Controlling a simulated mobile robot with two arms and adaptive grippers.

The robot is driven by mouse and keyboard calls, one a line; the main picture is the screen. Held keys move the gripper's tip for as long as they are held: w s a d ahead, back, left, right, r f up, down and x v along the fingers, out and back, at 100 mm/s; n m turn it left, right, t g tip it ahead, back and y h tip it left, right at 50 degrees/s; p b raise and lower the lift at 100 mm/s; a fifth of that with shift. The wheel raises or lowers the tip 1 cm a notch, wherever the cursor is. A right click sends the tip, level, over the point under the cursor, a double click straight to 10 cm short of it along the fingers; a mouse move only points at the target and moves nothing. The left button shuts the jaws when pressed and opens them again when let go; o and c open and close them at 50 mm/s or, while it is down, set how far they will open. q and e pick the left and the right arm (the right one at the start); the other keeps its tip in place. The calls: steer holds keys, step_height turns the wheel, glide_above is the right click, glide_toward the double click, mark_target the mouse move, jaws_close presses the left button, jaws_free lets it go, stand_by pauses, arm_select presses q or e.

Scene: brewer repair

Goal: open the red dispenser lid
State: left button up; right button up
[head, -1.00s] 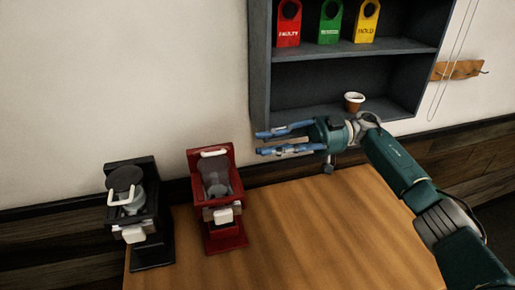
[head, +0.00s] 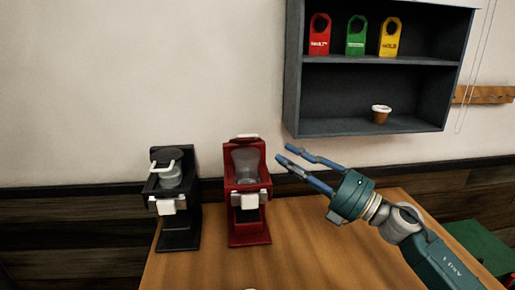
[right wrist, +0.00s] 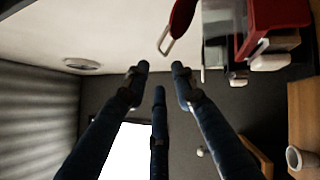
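The red dispenser (head: 249,226) stands on the wooden table, right of the black dispenser (head: 180,232). Its clear hopper (head: 246,162) shows uncovered from the front. Its lid, with a pale handle (head: 245,136), appears raised at the top back. In the right wrist view the red lid (right wrist: 183,18) with its handle stands out from the red body (right wrist: 280,15). My right gripper (head: 285,152) is just right of the red dispenser, near hopper height. Its blue fingers are apart with nothing between them, and they show in the right wrist view too. My left gripper is out of view.
A dark wall shelf (head: 292,92) hangs above right, with red, green and yellow tags (head: 355,36) and a small cup (head: 381,114). The table (head: 300,250) is bare in front of my right gripper.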

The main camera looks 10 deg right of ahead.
mark_target(251, 135)
steer(key=p+x, duration=0.3)
steer(key=x, duration=0.6)
steer(key=shift+r, duration=0.15)
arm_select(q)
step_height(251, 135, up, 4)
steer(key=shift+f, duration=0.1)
arm_select(e)
steer(key=shift+w+a, duration=0.35)
steer(key=shift+w, duration=0.05)
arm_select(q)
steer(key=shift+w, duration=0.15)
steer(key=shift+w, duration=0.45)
arm_select(e)
jaws_close()
